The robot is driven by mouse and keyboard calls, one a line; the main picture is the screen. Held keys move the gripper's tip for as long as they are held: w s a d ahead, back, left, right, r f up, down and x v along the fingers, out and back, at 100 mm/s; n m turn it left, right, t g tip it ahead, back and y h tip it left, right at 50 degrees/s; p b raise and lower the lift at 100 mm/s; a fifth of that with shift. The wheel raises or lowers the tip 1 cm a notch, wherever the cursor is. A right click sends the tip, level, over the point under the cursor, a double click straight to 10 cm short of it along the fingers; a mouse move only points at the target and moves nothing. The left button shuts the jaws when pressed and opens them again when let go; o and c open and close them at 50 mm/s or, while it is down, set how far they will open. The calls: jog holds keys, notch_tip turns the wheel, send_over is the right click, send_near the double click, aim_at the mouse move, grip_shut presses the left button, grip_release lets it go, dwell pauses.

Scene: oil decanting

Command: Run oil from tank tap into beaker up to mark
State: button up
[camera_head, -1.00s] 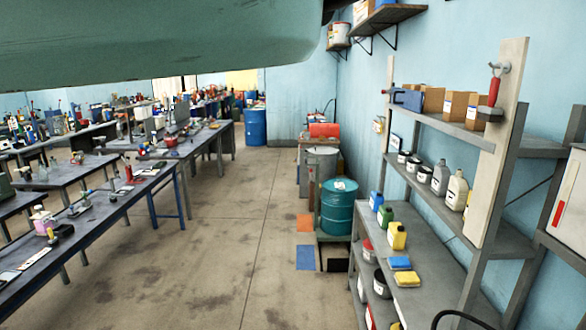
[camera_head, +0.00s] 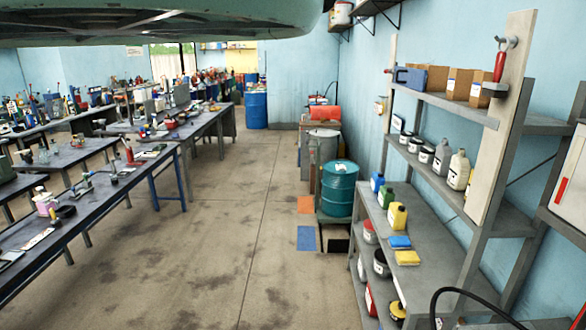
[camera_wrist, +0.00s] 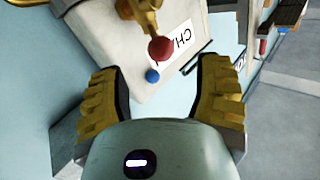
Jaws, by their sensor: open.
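In the wrist view, my gripper (camera_wrist: 158,72) is open, with a yellow ribbed finger on each side and nothing held between them. A brass tap (camera_wrist: 142,14) with a red ball knob (camera_wrist: 161,49) shows beyond the fingers, at the top middle. A small blue ball (camera_wrist: 152,76) lies just below the red knob in the picture, between the fingertips. I cannot tell whether either ball touches the gripper. Behind them is a pale flat body with a white label (camera_wrist: 178,42) reading "CH", partly hidden. I cannot make out a beaker or its mark in either view.
In the head view, a shelf rack (camera_head: 420,256) with bottles and boxes stands at the right. A teal drum (camera_head: 339,190) stands past it. Long workbenches (camera_head: 88,212) with tools line the left. The concrete aisle (camera_head: 225,215) between is clear.

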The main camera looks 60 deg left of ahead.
jog(key=shift+w+a+r+p, duration=0.1)
jog(key=shift+w+a+p, duration=0.1)
jog(key=shift+w+p, duration=0.7)
jog(key=shift+w+a+f+p, duration=0.15)
jog(key=shift+w+p, duration=0.3)
jog(key=shift+w, duration=0.85)
jog(key=shift+w+a+r+p, duration=0.15)
jog(key=shift+w+a+p, duration=0.1)
jog(key=shift+w+p, duration=0.65)
jog(key=shift+w, duration=0.2)
jog(key=shift+c, duration=0.4)
jog(key=shift+d, duration=0.1)
grip_shut()
